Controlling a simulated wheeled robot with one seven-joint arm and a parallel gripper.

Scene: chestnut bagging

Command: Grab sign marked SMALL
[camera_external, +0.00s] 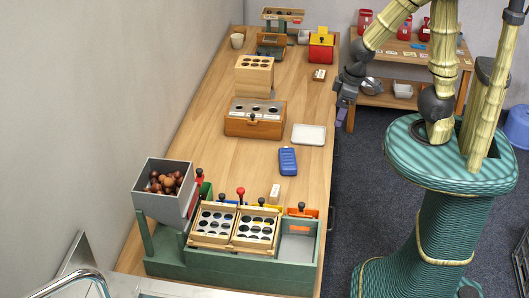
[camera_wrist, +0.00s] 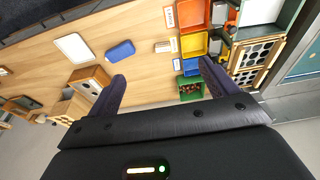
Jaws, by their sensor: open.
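Small pale signs stand on the wooden table before coloured bins in the wrist view: one with reddish lettering (camera_wrist: 170,16), one (camera_wrist: 174,44) and another (camera_wrist: 177,64). Their lettering is too small to read, so I cannot tell which is marked SMALL. A small pale block (camera_external: 275,192) shows near the bins in the external view. Another small pale block (camera_external: 319,74) lies by the red and yellow box. My gripper (camera_external: 342,112) is open and empty beside the table's right edge. Its two dark fingers (camera_wrist: 162,70) are apart, with bare tabletop showing between them.
The green sorting station (camera_external: 225,270) with a grey chestnut hopper (camera_external: 162,206) stands at the near end. A blue case (camera_external: 288,161) and a white tray (camera_external: 309,134) lie mid-table. A wooden box (camera_external: 255,122) stands left of the tray. The table's left strip is clear.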

